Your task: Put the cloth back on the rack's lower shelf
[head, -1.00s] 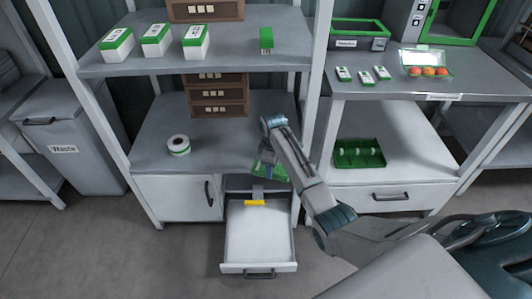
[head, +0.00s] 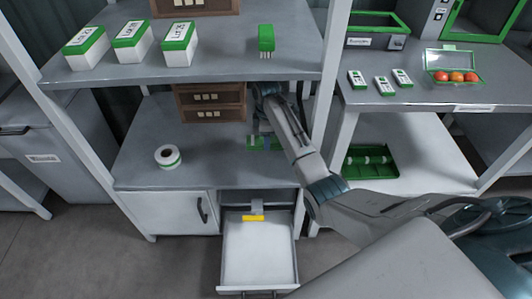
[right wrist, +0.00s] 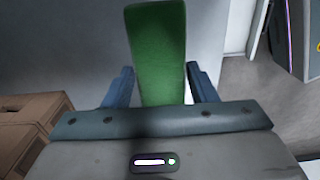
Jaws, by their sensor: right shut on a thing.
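The green cloth (head: 257,143) is held by my right gripper (head: 264,136) over the right part of the rack's lower shelf (head: 220,165). In the right wrist view the cloth (right wrist: 157,50) stands out as a long green strip between the two blue-grey fingers of the gripper (right wrist: 160,88). I cannot tell whether the cloth touches the shelf. My arm hides part of the shelf's right end. My left gripper is not in view.
A white tape roll (head: 168,156) sits left on the lower shelf, and brown boxes (head: 210,103) stand at its back. Below, an open drawer (head: 258,262) holds a yellow-and-grey item (head: 254,214). The shelf's front middle is clear.

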